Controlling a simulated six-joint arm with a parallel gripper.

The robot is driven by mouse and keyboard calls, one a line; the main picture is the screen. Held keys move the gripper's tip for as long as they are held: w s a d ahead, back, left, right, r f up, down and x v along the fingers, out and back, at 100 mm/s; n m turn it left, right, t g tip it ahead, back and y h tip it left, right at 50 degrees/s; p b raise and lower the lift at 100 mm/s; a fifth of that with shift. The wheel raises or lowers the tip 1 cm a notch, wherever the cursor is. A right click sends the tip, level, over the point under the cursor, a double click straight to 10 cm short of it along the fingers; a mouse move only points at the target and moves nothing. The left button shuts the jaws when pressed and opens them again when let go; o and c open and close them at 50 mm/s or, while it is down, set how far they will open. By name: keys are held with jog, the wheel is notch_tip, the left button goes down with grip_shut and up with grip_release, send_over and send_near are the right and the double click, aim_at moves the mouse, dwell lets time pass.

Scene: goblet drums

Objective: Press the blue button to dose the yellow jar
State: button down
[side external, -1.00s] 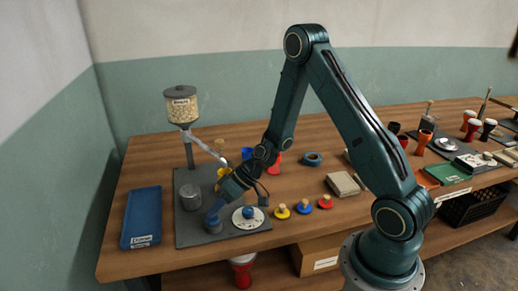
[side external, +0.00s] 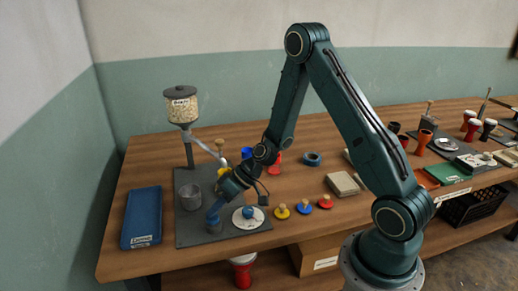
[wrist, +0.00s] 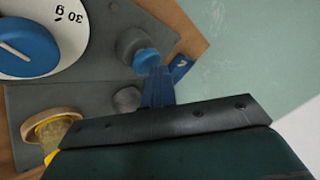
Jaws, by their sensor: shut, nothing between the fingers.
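The blue button (wrist: 147,60) sits on a round grey base on the dark dosing plate. My gripper (wrist: 158,88), with blue fingers, is shut and empty, its tips at the button. In the side view my gripper (side external: 214,211) points down at the button's grey base; the exact contact is too small to tell. The yellow jar (side external: 223,172) stands behind my wrist, partly hidden, near the lower end of the dispenser's chute (side external: 208,149). In the wrist view the yellow jar (wrist: 52,134) shows a tan rim and is cut off by my gripper body.
The hopper (side external: 181,106) of pale pellets stands on a post. A grey cup (side external: 189,198) and a white dial (side external: 240,222) with a blue knob flank my gripper. A blue tray (side external: 142,216) lies left. Yellow, blue and red knobbed lids (side external: 304,208) lie right.

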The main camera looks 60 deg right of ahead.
aim_at(216, 217)
jog(key=shift+r, duration=1.05)
jog(key=shift+r, duration=2.5)
jog(key=s+a+r+n+g+h, duration=0.1)
jog(key=s+r+h, duration=0.3)
jog(key=s+r, duration=0.7)
jog(key=s+d+r+m+h, duration=0.1)
jog(key=s+r, duration=0.3)
jog(key=s, duration=0.3)
jog(key=s+d+r+m+h, duration=0.1)
jog(key=s+r+h, duration=0.1)
jog(key=s+r, duration=0.2)
jog(key=s, duration=0.3)
jog(key=shift+t, duration=0.4)
